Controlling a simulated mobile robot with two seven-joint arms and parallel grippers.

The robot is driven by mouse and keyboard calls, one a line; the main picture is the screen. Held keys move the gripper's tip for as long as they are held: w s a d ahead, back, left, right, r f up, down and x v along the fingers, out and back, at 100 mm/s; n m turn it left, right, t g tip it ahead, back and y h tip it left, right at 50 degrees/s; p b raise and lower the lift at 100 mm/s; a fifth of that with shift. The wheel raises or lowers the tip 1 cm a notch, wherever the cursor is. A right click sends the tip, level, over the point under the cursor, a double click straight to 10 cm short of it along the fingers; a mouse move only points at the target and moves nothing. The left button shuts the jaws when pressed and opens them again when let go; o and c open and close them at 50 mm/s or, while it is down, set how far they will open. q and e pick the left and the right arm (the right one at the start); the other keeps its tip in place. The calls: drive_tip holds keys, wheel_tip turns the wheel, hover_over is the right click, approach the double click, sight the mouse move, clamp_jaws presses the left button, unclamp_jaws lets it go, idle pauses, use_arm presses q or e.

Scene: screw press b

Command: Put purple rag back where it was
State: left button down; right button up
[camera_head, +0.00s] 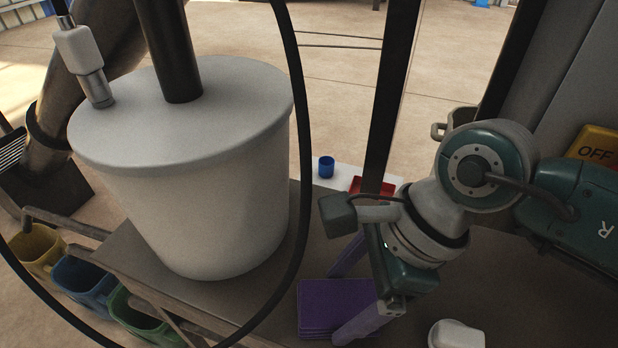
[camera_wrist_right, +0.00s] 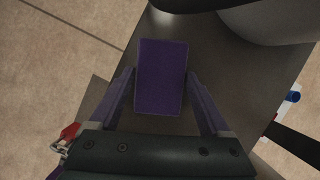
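The purple rag (camera_head: 336,303) lies as a folded, layered stack on the dark table beside the big white bucket. It also shows in the right wrist view (camera_wrist_right: 161,76) as a flat purple rectangle between the fingers. My right gripper (camera_head: 347,308) is at the rag, with one finger along its far side and one along its near side. In the right wrist view the gripper (camera_wrist_right: 161,78) looks open, its fingertips close to the rag's two long sides. Whether they touch it is hard to tell. My left gripper is out of view.
The white lidded bucket (camera_head: 205,190) fills the table's left side. A blue cup (camera_head: 326,167) and a red tray (camera_head: 372,186) sit behind the rag, near a dark post. Yellow (camera_head: 37,245), blue (camera_head: 82,283) and green (camera_head: 140,318) bins hang at the lower left.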

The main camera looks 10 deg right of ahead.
drive_tip(key=shift+o, duration=1.4)
drive_tip(key=shift+r, duration=0.1)
drive_tip(key=p+v, duration=0.2)
drive_tip(key=v, duration=1)
